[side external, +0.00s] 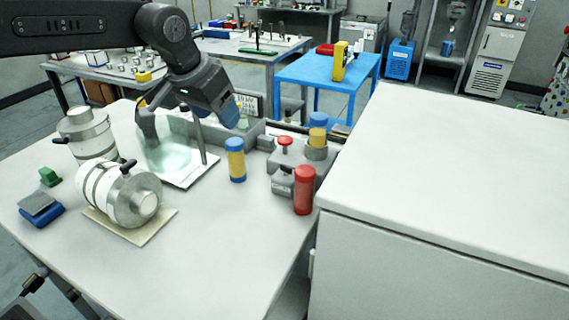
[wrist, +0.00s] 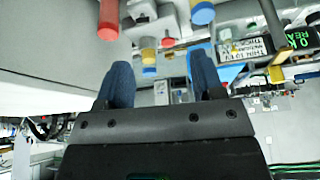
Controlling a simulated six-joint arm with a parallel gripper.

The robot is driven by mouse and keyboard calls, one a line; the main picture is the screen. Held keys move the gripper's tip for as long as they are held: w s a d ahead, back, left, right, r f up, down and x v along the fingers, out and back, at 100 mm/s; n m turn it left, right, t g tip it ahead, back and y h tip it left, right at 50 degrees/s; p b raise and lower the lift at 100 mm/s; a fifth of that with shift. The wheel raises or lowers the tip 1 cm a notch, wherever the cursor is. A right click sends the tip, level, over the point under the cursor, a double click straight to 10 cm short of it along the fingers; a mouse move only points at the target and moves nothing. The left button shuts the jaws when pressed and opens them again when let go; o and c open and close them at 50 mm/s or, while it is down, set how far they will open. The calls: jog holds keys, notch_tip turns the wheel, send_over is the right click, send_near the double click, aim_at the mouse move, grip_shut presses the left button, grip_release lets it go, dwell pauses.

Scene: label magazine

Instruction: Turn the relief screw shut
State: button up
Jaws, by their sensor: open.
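A grey fixture block (side external: 290,160) stands on the bench near its right edge. A small red-capped knob (side external: 285,141) rises from its top; it may be the relief screw, but I cannot tell for sure. My gripper (side external: 238,112) is above the bench, left of and higher than the block. Its blue fingers are apart and empty, touching nothing that I can see. In the wrist view my gripper (wrist: 159,60) shows its two blue fingers spread, with the block's red and yellow parts beyond them. How far the screw is turned cannot be seen.
A red cylinder (side external: 304,190), a blue-and-yellow cylinder (side external: 236,160) and a yellow-and-blue one (side external: 317,130) stand around the block. A display box (wrist: 290,42) with green text is nearby. White canisters (side external: 125,193) occupy the left. A large white cabinet (side external: 450,180) borders the right. The front bench is clear.

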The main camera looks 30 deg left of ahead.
send_near(286, 166)
jog(key=shift+m, duration=0.3)
jog(key=x, duration=0.9)
jog(key=shift+s, duration=0.1)
jog(key=shift+g, duration=0.3)
jog(key=c, duration=0.9)
